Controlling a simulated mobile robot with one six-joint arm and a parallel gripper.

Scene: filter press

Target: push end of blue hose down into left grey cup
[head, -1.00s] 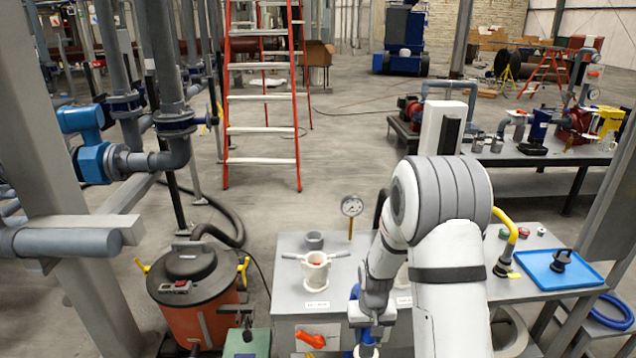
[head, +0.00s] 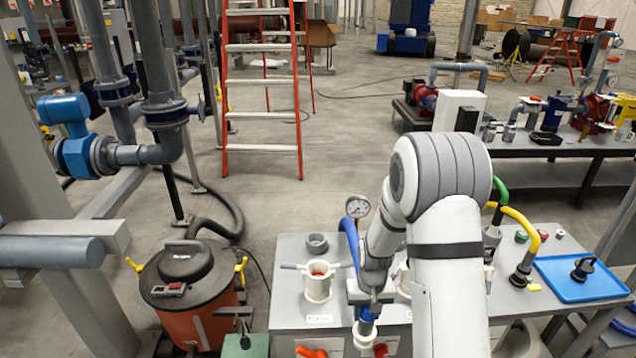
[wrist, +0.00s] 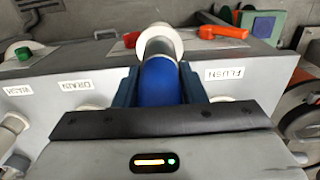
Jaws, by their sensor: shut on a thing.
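My gripper (head: 369,298) is shut on the blue hose (head: 351,238), near its end; in the wrist view the blue hose (wrist: 160,83) sits between both fingers. The hose's white end piece (head: 364,327) points down, at the front edge of the grey cabinet top; it also shows in the wrist view (wrist: 160,40). The left grey cup (head: 317,242) stands at the back left of the cabinet top, its mouth facing up and empty. The white end piece is apart from this cup, in front and to the right. My arm hides part of the hose.
A white fitting with side handles (head: 318,284) stands in front of the left grey cup. A pressure gauge (head: 357,207) rises behind. A yellow hose (head: 522,222) and blue tray (head: 582,279) are at right. An orange drum (head: 190,290) stands left of the cabinet (head: 290,300).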

